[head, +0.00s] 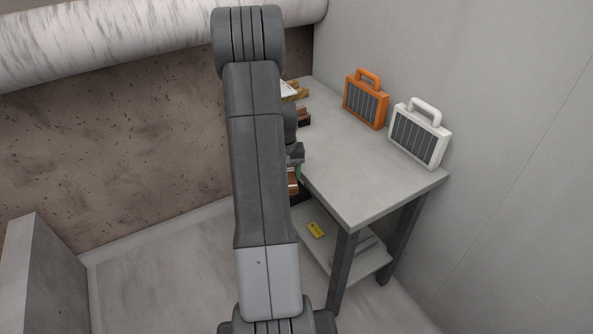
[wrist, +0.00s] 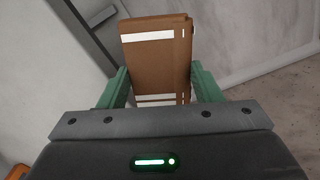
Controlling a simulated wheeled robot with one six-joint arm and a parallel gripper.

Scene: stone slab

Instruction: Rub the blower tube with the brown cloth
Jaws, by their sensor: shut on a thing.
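My gripper (wrist: 160,88) has green fingers shut on the brown cloth (wrist: 154,58), a folded brown piece with white stripes. The cloth points away from my gripper in the wrist view. In the head view, a bit of the cloth (head: 293,182) shows past my arm, at the left side of the table; my arm hides most of it and of the gripper. A thick, pale, streaked tube (head: 120,38) runs across the top left of the head view. It may be the blower tube, but I cannot be sure. The cloth is apart from it.
A grey table (head: 365,180) stands against the right wall. It bears an orange ribbed case (head: 366,100), a white ribbed case (head: 419,136) and small brown items (head: 304,116) partly behind my arm. A yellow card (head: 316,230) lies on the lower shelf. Floor at lower left is clear.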

